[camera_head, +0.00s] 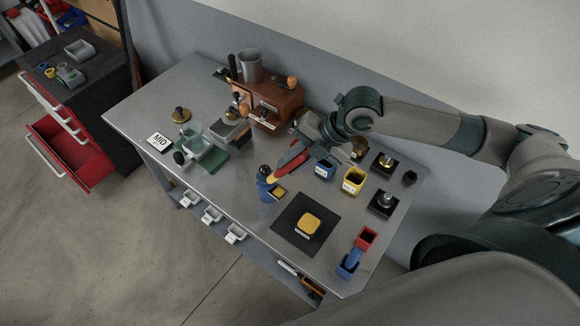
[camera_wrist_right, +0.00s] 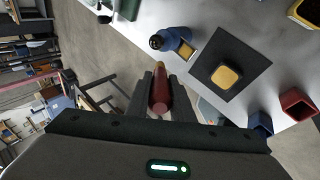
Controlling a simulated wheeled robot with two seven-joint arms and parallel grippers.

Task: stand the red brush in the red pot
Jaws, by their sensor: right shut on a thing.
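The red brush (camera_head: 290,165) is in my right gripper (camera_head: 303,148), held above the grey table in the head view. It tilts down to the left, with a yellow end at its lower tip. In the right wrist view the red brush (camera_wrist_right: 160,97) lies between the two dark fingers of my right gripper (camera_wrist_right: 160,83), which is shut on it. The red pot (camera_head: 366,238) stands near the table's front right edge, apart from the brush, and its opening shows. The red pot (camera_wrist_right: 298,104) is at the right of the right wrist view. My left gripper is not in view.
A blue pot (camera_head: 347,267) stands beside the red pot at the edge. A dark mat (camera_head: 284,228) bears a yellow block (camera_head: 309,225). A blue bottle (camera_head: 264,183) is close to the brush tip. Yellow (camera_head: 353,181) and blue (camera_head: 325,168) pots stand behind.

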